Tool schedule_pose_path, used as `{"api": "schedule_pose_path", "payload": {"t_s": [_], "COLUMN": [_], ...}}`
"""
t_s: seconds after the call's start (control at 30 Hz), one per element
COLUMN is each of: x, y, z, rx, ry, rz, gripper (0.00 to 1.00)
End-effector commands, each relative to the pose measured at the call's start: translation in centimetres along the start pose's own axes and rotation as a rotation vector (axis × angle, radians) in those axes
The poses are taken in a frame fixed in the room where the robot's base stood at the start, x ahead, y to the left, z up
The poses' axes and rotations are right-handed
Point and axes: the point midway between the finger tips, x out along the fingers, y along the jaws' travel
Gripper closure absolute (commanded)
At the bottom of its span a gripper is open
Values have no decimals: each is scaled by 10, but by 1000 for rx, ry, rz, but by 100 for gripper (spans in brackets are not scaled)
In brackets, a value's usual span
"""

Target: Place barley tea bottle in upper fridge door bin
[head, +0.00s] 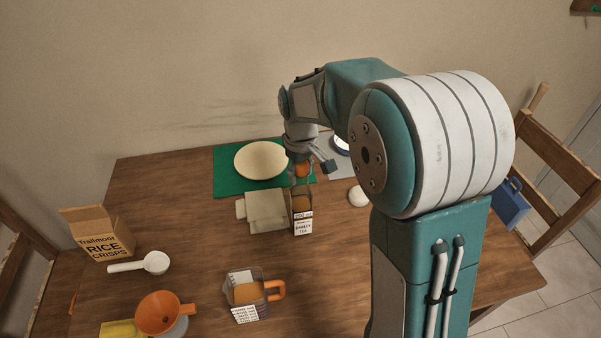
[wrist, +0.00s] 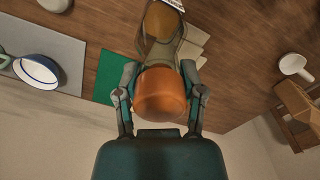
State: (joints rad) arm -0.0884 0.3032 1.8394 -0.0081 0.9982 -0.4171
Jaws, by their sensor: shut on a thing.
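The barley tea bottle (head: 302,216) is a clear container with brown liquid, a white label and an orange cap. It looks upright at the table's middle; I cannot tell whether its base touches the wood. My gripper (head: 303,168) is above it, shut on its upper part. In the wrist view the bottle's orange cap (wrist: 162,95) lies between the two fingers of my gripper (wrist: 161,75), and its body extends toward the top edge. The fingers partly hide the bottle's neck. No fridge or door bin can be made out.
Close around the bottle are a folded beige cloth (head: 265,212), a green mat (head: 228,180) with a round board (head: 261,160), and a white round item (head: 357,196). A clear pitcher (head: 246,291), orange funnel (head: 160,310), white scoop (head: 153,262) and crisps box (head: 100,235) stand nearer. Chairs flank the table.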

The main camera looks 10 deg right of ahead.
Motion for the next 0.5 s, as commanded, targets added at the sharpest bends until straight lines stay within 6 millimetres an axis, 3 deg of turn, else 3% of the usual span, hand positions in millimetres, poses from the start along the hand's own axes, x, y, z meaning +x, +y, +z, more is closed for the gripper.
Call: {"api": "schedule_pose_path", "payload": {"t_s": [0.37, 0.4, 0.43, 0.5], "x": [6, 6, 6, 6], "y": [0, 0, 0, 0], "z": [0, 0, 0, 0], "rx": [0, 0, 0, 0], "ry": [1, 0, 0, 0], "rz": [1, 0, 0, 0], "gripper": [100, 31, 17, 14]}}
